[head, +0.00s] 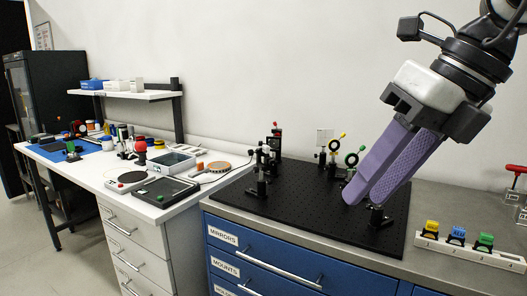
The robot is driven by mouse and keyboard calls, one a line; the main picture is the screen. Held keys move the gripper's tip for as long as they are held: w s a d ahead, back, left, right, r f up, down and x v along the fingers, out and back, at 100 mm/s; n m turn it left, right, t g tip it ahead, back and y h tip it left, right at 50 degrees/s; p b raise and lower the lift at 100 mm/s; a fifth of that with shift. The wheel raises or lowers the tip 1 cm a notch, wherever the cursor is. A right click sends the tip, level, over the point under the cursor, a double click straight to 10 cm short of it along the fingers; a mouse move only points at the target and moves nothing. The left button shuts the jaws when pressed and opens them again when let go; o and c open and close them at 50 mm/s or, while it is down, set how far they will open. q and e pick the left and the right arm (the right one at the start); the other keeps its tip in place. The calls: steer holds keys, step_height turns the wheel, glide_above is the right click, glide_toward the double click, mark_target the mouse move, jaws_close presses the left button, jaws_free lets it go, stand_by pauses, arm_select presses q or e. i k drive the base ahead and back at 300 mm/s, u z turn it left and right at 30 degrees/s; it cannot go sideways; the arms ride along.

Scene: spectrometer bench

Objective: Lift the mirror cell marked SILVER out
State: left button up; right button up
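My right gripper (363,202), with two long purple fingers, hangs down over the right part of the black breadboard (300,212). One finger partly overlaps the other, so I cannot tell the gap between them; I see nothing held. My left gripper is out of view. I see no mirror cell that I can read as SILVER. The blue drawer marked MIRRORS (262,257) is below the breadboard and looks shut, with a silver bar handle (275,268). Its inside is hidden.
Several optical posts (261,185) stand on the breadboard; one (377,217) is by my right fingertips. A white numbered rack (470,250) holds yellow, blue and green pieces at right. A drawer marked MOUNTS (255,282) lies below. A cluttered white bench (110,172) is at left.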

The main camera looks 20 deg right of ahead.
mark_target(266, 149)
steer(key=i, duration=1.4)
